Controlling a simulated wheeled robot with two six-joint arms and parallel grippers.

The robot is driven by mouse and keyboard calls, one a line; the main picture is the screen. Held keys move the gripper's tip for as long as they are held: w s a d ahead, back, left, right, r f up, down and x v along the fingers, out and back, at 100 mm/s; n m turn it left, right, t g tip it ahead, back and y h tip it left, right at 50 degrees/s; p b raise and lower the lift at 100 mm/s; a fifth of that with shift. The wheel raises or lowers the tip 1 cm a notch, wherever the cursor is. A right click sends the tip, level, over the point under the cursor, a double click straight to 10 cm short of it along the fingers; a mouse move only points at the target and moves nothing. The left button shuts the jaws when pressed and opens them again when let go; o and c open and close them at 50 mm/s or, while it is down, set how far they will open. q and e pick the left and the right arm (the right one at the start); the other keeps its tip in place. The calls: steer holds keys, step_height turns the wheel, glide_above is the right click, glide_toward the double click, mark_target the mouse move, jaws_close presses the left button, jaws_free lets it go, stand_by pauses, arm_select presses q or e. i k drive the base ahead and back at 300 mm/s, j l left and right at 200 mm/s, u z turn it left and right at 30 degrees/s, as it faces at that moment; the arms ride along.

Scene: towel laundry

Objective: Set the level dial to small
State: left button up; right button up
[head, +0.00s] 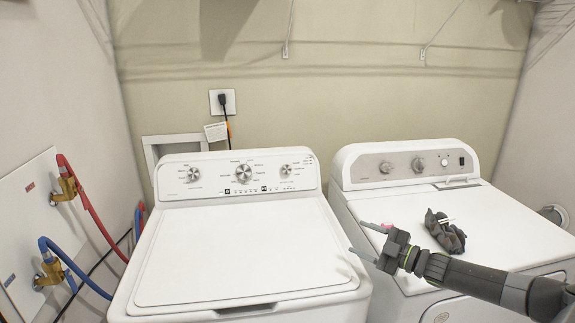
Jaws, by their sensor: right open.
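The white washer (240,255) stands at left with its lid shut. My left gripper is out of view.
A white dryer (510,228) stands at right with knobs on its panel. A dark crumpled thing (445,232), perhaps cloth, shows over its top, beyond my right arm. Red (88,208) and blue (77,268) hoses run at left. The washer lid is bare.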

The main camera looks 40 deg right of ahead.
mark_target(286, 170)
steer(key=i+l, duration=0.8)
steer(key=i, duration=0.15)
